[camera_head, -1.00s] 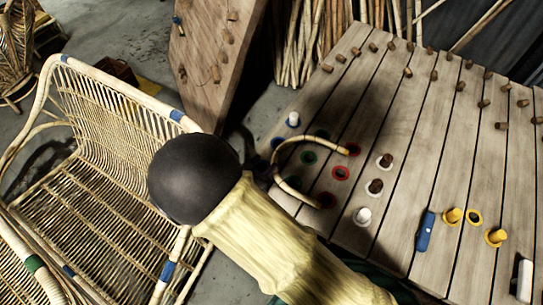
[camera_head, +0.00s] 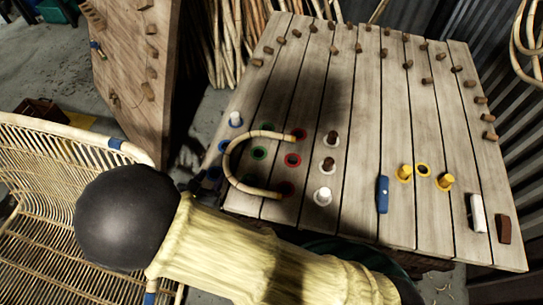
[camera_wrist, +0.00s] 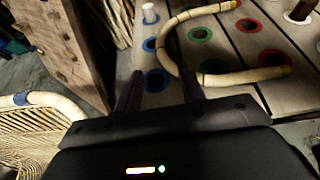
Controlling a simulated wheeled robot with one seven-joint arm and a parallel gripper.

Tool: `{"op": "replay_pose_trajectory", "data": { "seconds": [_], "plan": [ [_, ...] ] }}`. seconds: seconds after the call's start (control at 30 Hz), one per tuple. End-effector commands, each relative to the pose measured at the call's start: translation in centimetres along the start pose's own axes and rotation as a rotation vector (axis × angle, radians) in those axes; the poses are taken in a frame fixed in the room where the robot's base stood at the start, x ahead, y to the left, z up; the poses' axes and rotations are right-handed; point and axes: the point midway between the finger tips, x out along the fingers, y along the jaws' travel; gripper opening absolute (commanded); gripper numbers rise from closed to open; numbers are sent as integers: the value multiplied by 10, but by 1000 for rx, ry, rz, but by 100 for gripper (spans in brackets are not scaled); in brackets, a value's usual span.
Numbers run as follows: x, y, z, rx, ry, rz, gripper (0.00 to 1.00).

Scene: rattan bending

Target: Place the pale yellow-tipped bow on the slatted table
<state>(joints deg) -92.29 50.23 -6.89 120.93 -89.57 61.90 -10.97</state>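The pale, U-shaped rattan bow (camera_head: 228,160) lies on the left part of the slatted table (camera_head: 345,90). Its two ends point right, over red rings. In the wrist view the bow (camera_wrist: 164,48) curves just beyond my fingertips, with a yellow band on its near leg. My gripper (camera_wrist: 160,80) is open, its two dark fingers apart with nothing visible between them. The right finger appears close to the bow's near leg; whether they touch I cannot tell.
White pegs (camera_head: 324,195), yellow pegs (camera_head: 405,172), a blue block (camera_head: 382,194), a white block (camera_head: 477,212) and a brown block (camera_head: 503,228) are on the table. A rattan bench (camera_head: 60,170) is at left. An upright wooden board (camera_head: 135,60) stands behind.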

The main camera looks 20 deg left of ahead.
Motion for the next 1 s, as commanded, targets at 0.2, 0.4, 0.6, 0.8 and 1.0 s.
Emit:
{"op": "replay_pose_trajectory", "data": {
  "seconds": [0.2,0.4,0.6,0.8,1.0],
  "plan": [
    [2,-2,1,6,3,-8,40],
    [28,-45,20,138,71,-168,40],
    [58,-137,44,453,205,-493,40],
    [62,-218,56,826,308,-799,40],
    [52,-280,63,1239,362,-1061,40]
  ]
}}
